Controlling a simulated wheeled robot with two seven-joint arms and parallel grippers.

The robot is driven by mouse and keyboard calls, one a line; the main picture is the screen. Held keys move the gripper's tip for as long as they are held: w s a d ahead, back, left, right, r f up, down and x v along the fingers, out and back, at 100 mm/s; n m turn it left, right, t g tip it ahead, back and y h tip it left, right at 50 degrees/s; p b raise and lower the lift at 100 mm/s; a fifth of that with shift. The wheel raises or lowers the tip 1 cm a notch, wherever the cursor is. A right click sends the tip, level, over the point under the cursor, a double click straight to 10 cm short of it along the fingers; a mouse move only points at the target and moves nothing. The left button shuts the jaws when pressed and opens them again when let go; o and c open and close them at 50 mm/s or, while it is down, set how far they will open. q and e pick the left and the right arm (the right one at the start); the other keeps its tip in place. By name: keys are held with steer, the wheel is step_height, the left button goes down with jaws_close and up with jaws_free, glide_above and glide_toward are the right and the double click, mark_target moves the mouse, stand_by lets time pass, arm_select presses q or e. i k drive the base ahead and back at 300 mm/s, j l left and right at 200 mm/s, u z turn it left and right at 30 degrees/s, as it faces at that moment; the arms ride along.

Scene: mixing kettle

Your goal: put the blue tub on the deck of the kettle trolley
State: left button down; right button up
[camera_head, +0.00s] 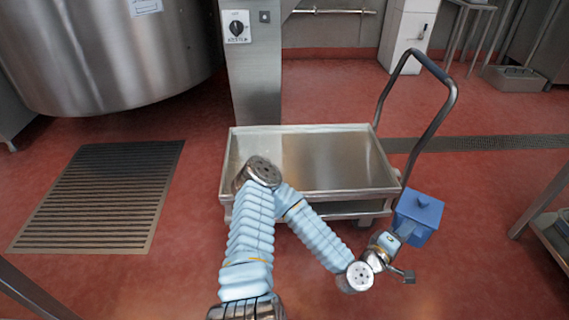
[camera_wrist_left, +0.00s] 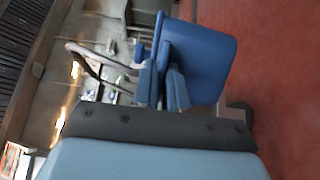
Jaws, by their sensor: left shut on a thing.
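The blue tub (camera_head: 421,209) is off the floor, to the right of the trolley's near right corner in the head view. It also shows large in the left wrist view (camera_wrist_left: 205,62). My left gripper (camera_head: 401,229) is shut on the near side of the tub; the exact contact is partly hidden. In the left wrist view its two fingers (camera_wrist_left: 163,86) meet at the tub's edge. The kettle trolley has a bare, rimmed steel deck (camera_head: 325,160) and a curved handle (camera_head: 446,108) at its right end. My left arm crosses in front of the trolley. My right gripper is not in view.
The big steel kettle (camera_head: 105,50) stands at the back left, beside a steel post (camera_head: 252,85) with a control knob. A floor grate (camera_head: 105,195) lies at left. A steel table edge (camera_head: 545,205) is at right.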

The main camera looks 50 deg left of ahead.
mark_target(306, 158)
steer(key=l+u, duration=0.15)
steer(key=u, duration=0.3)
steer(key=l+u, duration=0.1)
steer(key=u, duration=0.4)
